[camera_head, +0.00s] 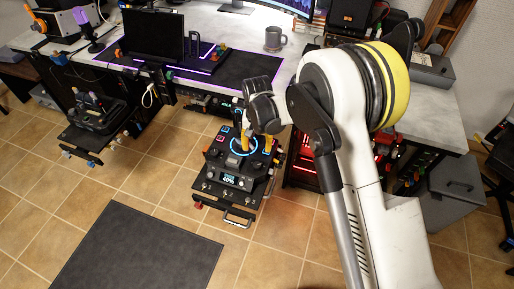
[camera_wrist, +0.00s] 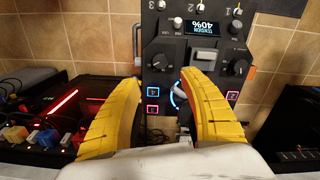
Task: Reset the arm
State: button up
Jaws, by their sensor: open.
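My arm shows large and white in the head view, bent at a yellow-ringed joint and reaching down to the left. My gripper (camera_head: 256,141) is over the right-hand control panel (camera_head: 226,192), which has a lit blue ring and a small display. In the wrist view my gripper (camera_wrist: 168,84) shows two yellow padded fingers, apart. Between and beyond them lies the control panel (camera_wrist: 205,47) with its "TENSION 40%" display, knobs and toggle switches. A small lever knob (camera_wrist: 183,88) on the panel shows between the fingers, near the right one. I cannot tell whether a finger touches it.
The grey desk (camera_head: 225,27) behind holds a dark mat, a monitor and a mug (camera_head: 274,38). A second control panel (camera_head: 94,112) stands to the left. A tower with red lights (camera_head: 302,165) is close right of the gripper. A dark floor mat (camera_head: 140,252) lies on open tiles in front.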

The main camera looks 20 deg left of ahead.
jog(key=shift+r, duration=0.1)
jog(key=s+d+r+m+t+y, duration=0.1)
jog(key=s+d+r+t, duration=0.15)
jog(key=d+r, duration=1.65)
jog(key=s+d+r+t, duration=0.2)
jog(key=s+d+r, duration=0.2)
jog(key=s+d, duration=0.3)
jog(key=s+d+r+m+t+h, duration=0.1)
jog(key=s+d+r, duration=0.3)
jog(key=s+d, duration=0.4)
jog(key=s+t, duration=0.1)
jog(key=s, duration=0.1)
jog(key=shift+s+d+t, duration=0.3)
jog(key=shift+s+t, duration=0.05)
